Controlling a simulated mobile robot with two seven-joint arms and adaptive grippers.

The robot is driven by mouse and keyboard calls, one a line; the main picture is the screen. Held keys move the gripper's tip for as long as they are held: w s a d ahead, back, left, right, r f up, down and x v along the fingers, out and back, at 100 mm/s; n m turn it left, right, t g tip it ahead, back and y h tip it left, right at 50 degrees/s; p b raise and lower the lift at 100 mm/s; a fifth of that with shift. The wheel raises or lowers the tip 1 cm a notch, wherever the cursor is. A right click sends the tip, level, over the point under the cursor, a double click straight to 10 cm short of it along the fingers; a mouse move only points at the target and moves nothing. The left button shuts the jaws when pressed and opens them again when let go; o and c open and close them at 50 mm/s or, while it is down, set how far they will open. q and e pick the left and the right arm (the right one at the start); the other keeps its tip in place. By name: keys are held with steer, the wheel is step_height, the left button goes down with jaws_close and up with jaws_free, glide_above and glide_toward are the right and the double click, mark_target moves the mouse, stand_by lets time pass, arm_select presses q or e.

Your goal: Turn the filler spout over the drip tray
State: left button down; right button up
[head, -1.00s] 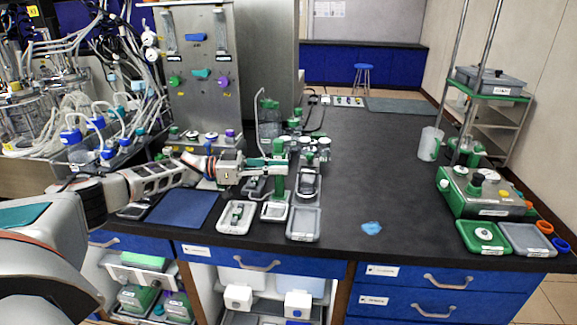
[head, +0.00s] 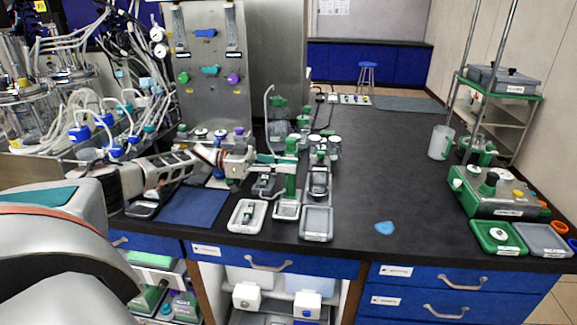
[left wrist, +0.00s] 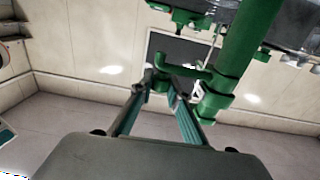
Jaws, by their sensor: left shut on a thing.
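The filler is a green post (head: 290,182) standing at the front of the black bench, with a small white-rimmed tray (head: 286,211) at its foot. My left gripper (head: 258,162) reaches in from the left at the height of the post's upper part. In the left wrist view the fingers (left wrist: 161,84) close around a thin green spout (left wrist: 196,73) that joins the thick green post (left wrist: 243,55). The spout's outlet is hard to make out. A grey rectangular tray (head: 317,223) lies just right of the post; I cannot tell which tray is the drip tray. My right gripper is not in view.
A white tray (head: 247,216) with a small device lies left of the post. Lidded jars (head: 326,147) stand behind it. A steel panel (head: 212,85) rises behind my left arm.

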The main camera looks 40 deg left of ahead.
arm_select(q)
steer(key=c, duration=1.9)
jaws_free()
steer(key=v, duration=1.2)
steer(key=shift+s+d+f, duration=0.1)
